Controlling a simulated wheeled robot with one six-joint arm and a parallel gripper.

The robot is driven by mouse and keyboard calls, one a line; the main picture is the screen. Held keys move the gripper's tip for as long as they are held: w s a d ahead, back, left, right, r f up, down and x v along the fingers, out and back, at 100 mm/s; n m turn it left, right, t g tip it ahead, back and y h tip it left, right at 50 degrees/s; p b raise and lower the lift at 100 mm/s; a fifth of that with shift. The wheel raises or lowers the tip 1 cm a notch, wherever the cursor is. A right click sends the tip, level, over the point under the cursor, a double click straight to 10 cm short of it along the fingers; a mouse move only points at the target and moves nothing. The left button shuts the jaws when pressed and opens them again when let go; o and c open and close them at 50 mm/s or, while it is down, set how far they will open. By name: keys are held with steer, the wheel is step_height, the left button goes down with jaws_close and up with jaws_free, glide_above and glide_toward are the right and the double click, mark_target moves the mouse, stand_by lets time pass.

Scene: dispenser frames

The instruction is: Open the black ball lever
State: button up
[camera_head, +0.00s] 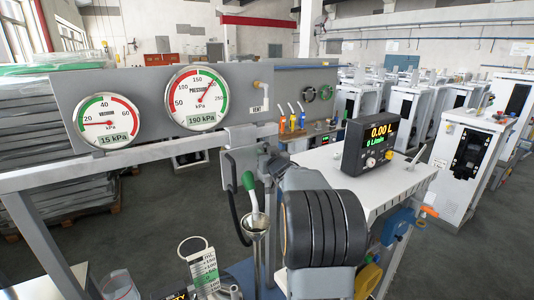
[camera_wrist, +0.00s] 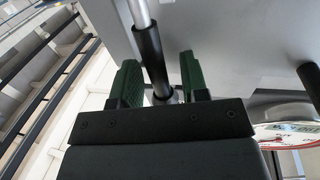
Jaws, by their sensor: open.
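In the wrist view, my gripper (camera_wrist: 160,82) shows two green fingers standing apart. A black cylindrical sleeve on a silver rod (camera_wrist: 151,58) appears between them, nearer the left finger. It looks like a lever grip, but I see no ball on it. I cannot tell whether it lies within the jaws or beyond them, and no contact is clear.
A grey panel carries a vacuum gauge (camera_head: 106,121) and a pressure gauge (camera_head: 196,98). The nozzle stands in a metal funnel (camera_head: 255,228). A black display box (camera_head: 369,146) sits on a white shelf (camera_head: 400,183) at right. A second black bar (camera_wrist: 311,78) shows at right in the wrist view.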

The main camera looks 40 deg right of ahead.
steer(key=c, duration=0.7)
steer(key=shift+r, duration=0.1)
jaws_close()
steer(key=shift+r, duration=0.1)
